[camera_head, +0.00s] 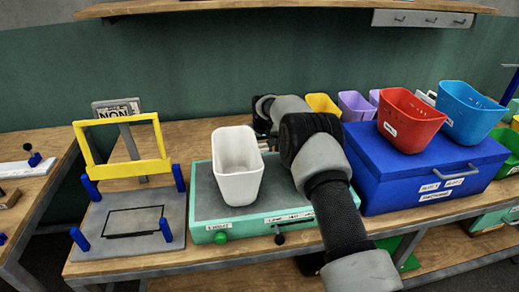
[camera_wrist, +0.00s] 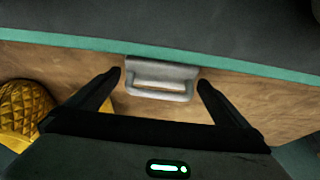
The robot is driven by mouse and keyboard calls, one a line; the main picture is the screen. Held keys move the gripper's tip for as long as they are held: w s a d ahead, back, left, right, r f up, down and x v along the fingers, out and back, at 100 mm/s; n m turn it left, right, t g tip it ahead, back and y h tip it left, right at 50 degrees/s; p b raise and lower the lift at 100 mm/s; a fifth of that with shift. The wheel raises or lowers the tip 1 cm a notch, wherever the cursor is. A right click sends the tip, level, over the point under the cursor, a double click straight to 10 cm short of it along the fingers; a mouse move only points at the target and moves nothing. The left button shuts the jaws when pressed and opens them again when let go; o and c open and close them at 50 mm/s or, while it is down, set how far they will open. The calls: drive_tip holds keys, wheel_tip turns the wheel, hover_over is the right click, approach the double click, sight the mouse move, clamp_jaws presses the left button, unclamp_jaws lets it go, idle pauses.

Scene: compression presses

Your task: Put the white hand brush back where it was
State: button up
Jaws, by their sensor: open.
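I cannot make out a white hand brush for certain in either view. My gripper (camera_wrist: 160,78) is open in the wrist view, its two dark fingers on either side of a grey handle (camera_wrist: 160,94). The handle is at the teal edge of a dark-topped surface, with a gap between it and each finger. In the head view my arm reaches over the teal press box (camera_head: 275,222) with the dark top, and its end is behind the box, mostly hidden. A white open bin (camera_head: 237,167) stands on that box, left of my arm.
A press with a yellow frame (camera_head: 128,169) and blue posts stands on the left. A blue box (camera_head: 425,175) on the right carries a red bin (camera_head: 411,120) and a blue bin (camera_head: 469,112). In the wrist view a yellow textured object (camera_wrist: 25,105) lies left of my gripper.

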drive_tip(key=v, duration=1.2)
